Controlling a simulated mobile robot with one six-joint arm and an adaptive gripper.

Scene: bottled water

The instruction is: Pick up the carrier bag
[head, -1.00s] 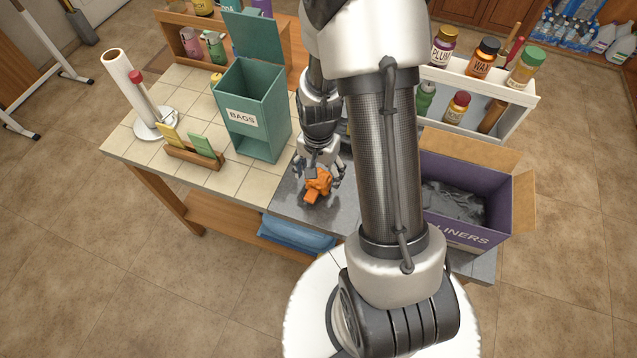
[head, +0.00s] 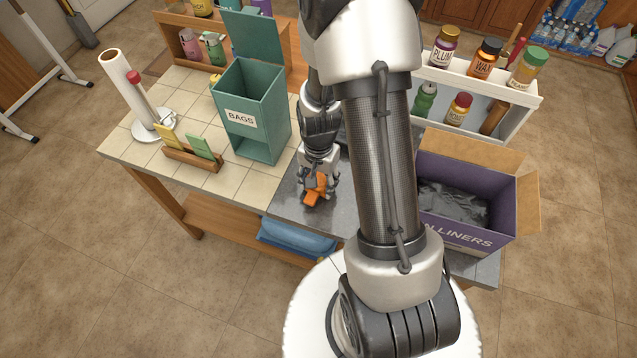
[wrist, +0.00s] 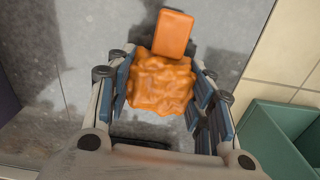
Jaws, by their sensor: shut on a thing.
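The carrier bag appears as a crumpled orange bundle (wrist: 162,82) with a flat orange flap at its far end. In the head view the orange bag (head: 314,190) is on the grey worktop near its front edge. My gripper (wrist: 160,88) points down over it, with its blue-padded fingers closed on both sides of the bundle. In the head view my gripper (head: 318,183) covers part of the bag. I cannot tell whether the bag is clear of the worktop.
A teal BAGS box (head: 252,140) stands left of my gripper; its edge shows in the wrist view (wrist: 275,140). A purple liners box (head: 470,231) stands at the right. A card holder (head: 192,158) and paper roll (head: 120,80) are on the tiled left part.

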